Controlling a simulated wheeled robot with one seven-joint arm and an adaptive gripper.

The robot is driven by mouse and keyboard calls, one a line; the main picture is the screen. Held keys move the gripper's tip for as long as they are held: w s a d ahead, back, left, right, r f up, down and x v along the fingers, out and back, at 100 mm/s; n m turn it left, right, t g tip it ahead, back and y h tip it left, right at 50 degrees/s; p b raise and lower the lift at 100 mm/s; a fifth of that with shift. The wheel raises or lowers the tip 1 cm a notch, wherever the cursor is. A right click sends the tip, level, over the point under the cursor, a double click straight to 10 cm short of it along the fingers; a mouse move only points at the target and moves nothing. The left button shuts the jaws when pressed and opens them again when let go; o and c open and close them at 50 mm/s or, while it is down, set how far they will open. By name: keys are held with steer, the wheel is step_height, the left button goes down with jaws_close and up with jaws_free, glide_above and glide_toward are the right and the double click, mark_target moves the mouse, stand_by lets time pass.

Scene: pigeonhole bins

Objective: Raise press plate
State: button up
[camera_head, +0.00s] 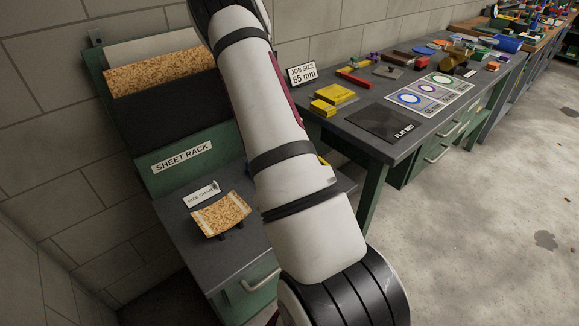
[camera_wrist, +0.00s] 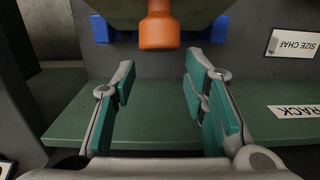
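In the wrist view, an orange knob-like cylinder (camera_wrist: 159,25) sits at the top middle, under a dull olive-brown block (camera_wrist: 205,10) that may be the press plate; I cannot tell for certain. Blue parts (camera_wrist: 103,28) flank it on both sides. My gripper (camera_wrist: 158,70) is open, its two teal-padded fingers well apart with nothing between them. The knob is in line with the gap, beyond the fingertips in the picture, and no contact shows. In the head view my own arm hides the gripper and the knob.
In the head view, a green sheet rack (camera_head: 181,158) with cork (camera_head: 160,73) stands at left. A curved cork piece (camera_head: 222,214) lies on the grey bench below. The floor at right is clear.

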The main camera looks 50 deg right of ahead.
step_height(320, 180, up, 6)
steer(key=p, duration=0.1)
stand_by(0.5)
steer(key=shift+w+r, duration=0.1)
steer(key=shift+w, duration=0.05)
step_height(320, 180, up, 12)
steer(key=shift+w+d, duration=0.15)
steer(key=shift+w, duration=0.1)
steer(key=shift+c, duration=0.4)
